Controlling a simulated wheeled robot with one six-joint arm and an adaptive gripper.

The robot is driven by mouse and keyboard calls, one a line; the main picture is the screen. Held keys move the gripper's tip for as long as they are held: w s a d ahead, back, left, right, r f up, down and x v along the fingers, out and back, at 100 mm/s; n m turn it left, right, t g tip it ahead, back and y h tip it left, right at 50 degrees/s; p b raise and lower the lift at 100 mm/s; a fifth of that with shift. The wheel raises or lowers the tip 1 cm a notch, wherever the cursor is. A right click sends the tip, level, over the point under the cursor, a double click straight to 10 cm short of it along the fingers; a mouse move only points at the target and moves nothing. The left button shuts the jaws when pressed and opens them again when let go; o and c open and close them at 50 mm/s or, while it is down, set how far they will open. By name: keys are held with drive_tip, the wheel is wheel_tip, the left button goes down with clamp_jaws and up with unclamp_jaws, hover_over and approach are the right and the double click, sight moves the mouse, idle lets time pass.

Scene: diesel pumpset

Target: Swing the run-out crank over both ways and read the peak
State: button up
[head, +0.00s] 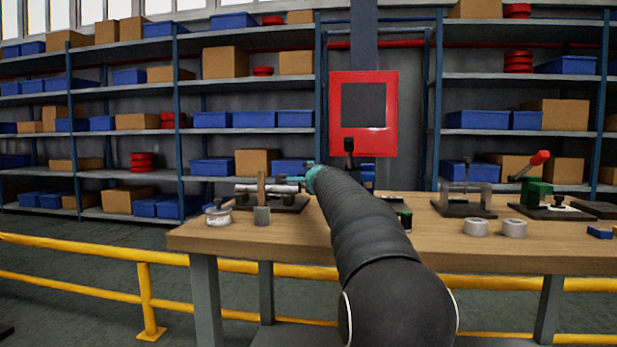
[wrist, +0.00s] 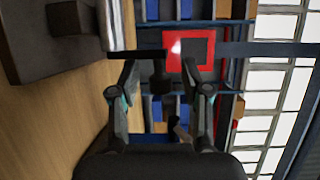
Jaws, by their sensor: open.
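In the wrist view, a dark bar with a black knob (wrist: 160,82) on a short stem looks like the run-out crank. The knob shows between the two spread fingers of my gripper (wrist: 165,82); I cannot tell whether either finger touches it. In the head view, a black upright knob (head: 349,145) shows just behind my arm, possibly the same part. My gripper's teal joints (head: 311,177) show at the far end of the arm, by a dark-based fixture with a silver shaft (head: 255,187). I cannot make out a dial reading. My arm hides part of the bench there.
Shelves and a red-framed panel (head: 363,142) stand behind.

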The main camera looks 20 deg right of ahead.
clamp_jaws()
drive_tip(key=f+b, duration=0.1)
drive_tip(key=b, duration=0.3)
drive_tip(key=shift+s+t, duration=0.1)
drive_tip(key=shift+t, duration=0.3)
drive_tip(key=shift+a+r+b, duration=0.1)
drive_tip(key=shift+b, duration=0.65)
drive_tip(key=shift+s+r+n+t+b, duration=0.15)
drive_tip(key=shift+r+n+t+b, duration=0.15)
drive_tip(key=shift+b, duration=0.35)
unclamp_jaws()
drive_tip(key=shift+s+a, duration=0.1)
drive_tip(key=shift+v, duration=5.85)
